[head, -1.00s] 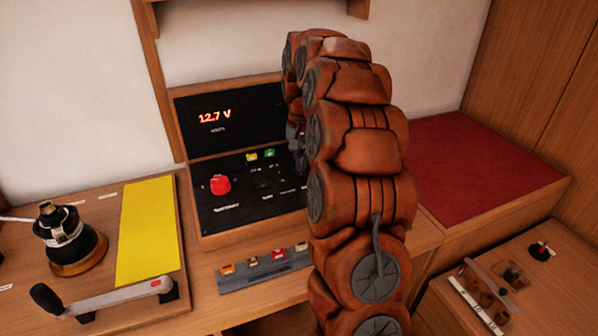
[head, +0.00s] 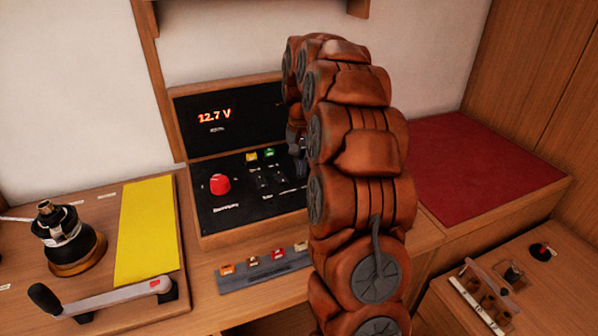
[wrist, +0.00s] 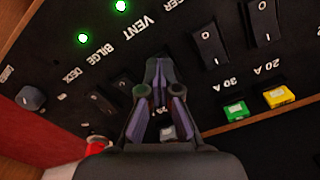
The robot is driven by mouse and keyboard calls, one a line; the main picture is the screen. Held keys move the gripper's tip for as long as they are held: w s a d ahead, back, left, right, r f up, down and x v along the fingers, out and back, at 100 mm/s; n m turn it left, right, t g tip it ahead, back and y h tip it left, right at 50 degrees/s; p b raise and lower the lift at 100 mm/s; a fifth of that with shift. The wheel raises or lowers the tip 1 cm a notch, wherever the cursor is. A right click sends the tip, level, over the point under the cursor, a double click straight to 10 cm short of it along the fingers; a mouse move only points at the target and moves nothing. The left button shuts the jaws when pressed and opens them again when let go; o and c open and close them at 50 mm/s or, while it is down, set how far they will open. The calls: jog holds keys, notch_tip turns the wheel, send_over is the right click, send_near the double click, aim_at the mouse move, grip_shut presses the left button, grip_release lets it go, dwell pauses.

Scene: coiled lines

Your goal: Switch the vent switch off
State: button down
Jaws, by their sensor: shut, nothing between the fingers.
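The black switch panel (head: 240,205) stands at the back of the bench. In the wrist view, the VENT label (wrist: 138,25) sits just beyond my gripper (wrist: 158,72), with a lit green lamp (wrist: 121,5) near it. The vent switch itself seems to be behind my fingers, so its position cannot be read. My gripper is shut and empty, close over the panel; contact cannot be told. In the head view my gripper (head: 297,138) is partly hidden by my arm at the panel's right side.
Neighbouring rocker switches (wrist: 210,46) flank my fingers, with a BILGE label (wrist: 108,55) and its lit lamp (wrist: 83,38) beside. Green (wrist: 235,109) and yellow (wrist: 279,96) breakers are close by. A red knob (head: 220,184) and a fuse strip (head: 262,267) are left of my arm.

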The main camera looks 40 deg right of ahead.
jog(key=shift+f, duration=0.5)
dwell(0.3)
jog(key=shift+r, duration=0.1)
jog(key=shift+r+p, duration=0.6)
jog(key=shift+r, duration=2.85)
